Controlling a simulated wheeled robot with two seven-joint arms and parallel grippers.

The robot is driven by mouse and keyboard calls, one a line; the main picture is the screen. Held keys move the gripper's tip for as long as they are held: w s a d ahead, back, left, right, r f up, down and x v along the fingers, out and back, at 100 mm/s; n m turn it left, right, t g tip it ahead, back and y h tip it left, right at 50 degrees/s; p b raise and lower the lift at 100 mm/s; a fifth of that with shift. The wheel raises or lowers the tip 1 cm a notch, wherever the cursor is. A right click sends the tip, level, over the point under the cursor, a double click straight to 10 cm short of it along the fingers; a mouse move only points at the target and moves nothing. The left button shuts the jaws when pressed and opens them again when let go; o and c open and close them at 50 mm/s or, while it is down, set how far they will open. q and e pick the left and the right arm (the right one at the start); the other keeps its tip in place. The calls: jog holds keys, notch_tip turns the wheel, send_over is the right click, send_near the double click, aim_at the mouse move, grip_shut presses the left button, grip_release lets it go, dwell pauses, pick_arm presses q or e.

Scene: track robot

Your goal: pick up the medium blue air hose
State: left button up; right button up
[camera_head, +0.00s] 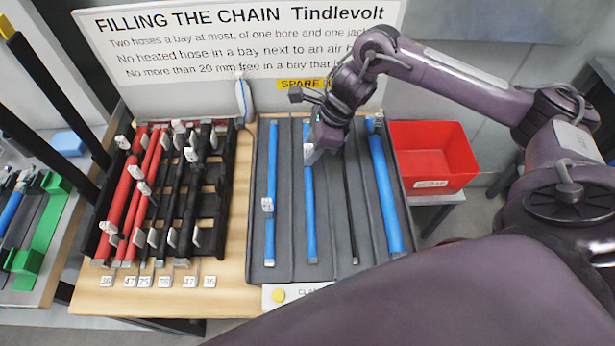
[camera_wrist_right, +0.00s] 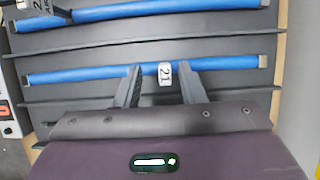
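Three blue hoses lie lengthwise in the grey tray (camera_head: 331,262). The left blue hose (camera_head: 270,165) carries a white tag; it also shows at the top of the right wrist view (camera_wrist_right: 150,10). The second blue hose (camera_head: 309,210) is of similar thickness, and the blue hose on the right (camera_head: 384,185) is clearly thicker. My right gripper (camera_head: 311,154) is over the second hose. In the right wrist view its fingers (camera_wrist_right: 160,72) are apart, one each side of the white tag marked 21 (camera_wrist_right: 165,74) on that hose (camera_wrist_right: 220,65). Contact cannot be told. My left gripper is not in view.
A thin black hose (camera_head: 350,205) lies between the second and right blue hoses. A black rack (camera_head: 212,205) with red and black hoses stands left of the tray. A red bin (camera_head: 430,155) is at the right, and a sign (camera_head: 240,40) stands behind.

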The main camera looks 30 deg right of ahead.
aim_at(309, 174)
jog(key=x, duration=0.2)
jog(key=p+x, duration=0.1)
jog(key=x, duration=0.1)
jog(key=shift+w+d+f, duration=0.15)
jog(key=shift+w+f, duration=0.05)
jog(key=shift+f, duration=0.1)
jog(key=shift+c, duration=0.3)
jog(key=shift+r, duration=0.1)
grip_shut()
